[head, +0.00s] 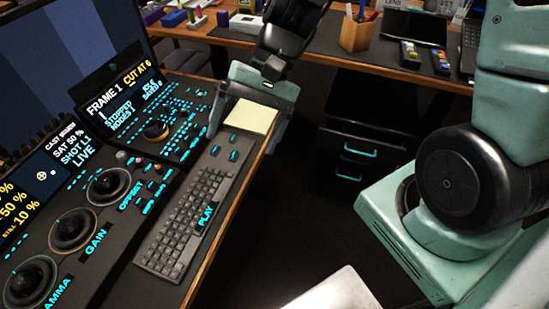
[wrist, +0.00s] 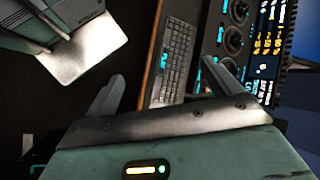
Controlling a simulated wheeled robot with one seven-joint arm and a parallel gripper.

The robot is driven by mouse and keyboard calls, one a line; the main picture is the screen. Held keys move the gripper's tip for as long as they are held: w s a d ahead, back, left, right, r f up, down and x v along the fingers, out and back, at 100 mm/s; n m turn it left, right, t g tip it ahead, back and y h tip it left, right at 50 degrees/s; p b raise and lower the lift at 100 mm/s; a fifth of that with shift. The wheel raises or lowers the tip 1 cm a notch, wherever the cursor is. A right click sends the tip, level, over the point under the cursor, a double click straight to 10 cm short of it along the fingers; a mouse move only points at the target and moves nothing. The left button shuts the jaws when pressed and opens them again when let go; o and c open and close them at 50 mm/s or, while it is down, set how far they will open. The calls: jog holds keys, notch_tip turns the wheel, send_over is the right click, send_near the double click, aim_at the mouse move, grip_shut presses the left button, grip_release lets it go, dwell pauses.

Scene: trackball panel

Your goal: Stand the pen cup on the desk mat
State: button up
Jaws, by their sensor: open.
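The pen cup (head: 357,33) is a light wooden holder with pencils in it. It stands upright on the back desk in the head view, well apart from my gripper. My gripper (head: 240,138) is open and empty above the right edge of the front console, over a pale yellow note pad. In the wrist view its two fingers (wrist: 165,88) are spread wide with nothing between them. The pen cup is not seen in the wrist view.
The note pad (head: 250,116) lies beyond the keyboard (head: 187,222) on the console, which also shows in the wrist view (wrist: 172,58). Knobs and screens fill the console's left. A dark drawer cabinet (head: 355,150) stands below the back desk. Small boxes and a laptop crowd that desk.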

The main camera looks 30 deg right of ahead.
jog(key=s+r+n+t+h, duration=0.2)
jog(key=s+n+h, duration=0.4)
jog(key=s+n, duration=0.4)
jog(key=shift+s+a+r+n+t, duration=0.2)
jog(key=shift+s+r+n+t, duration=0.2)
jog(key=shift+r+n, duration=0.3)
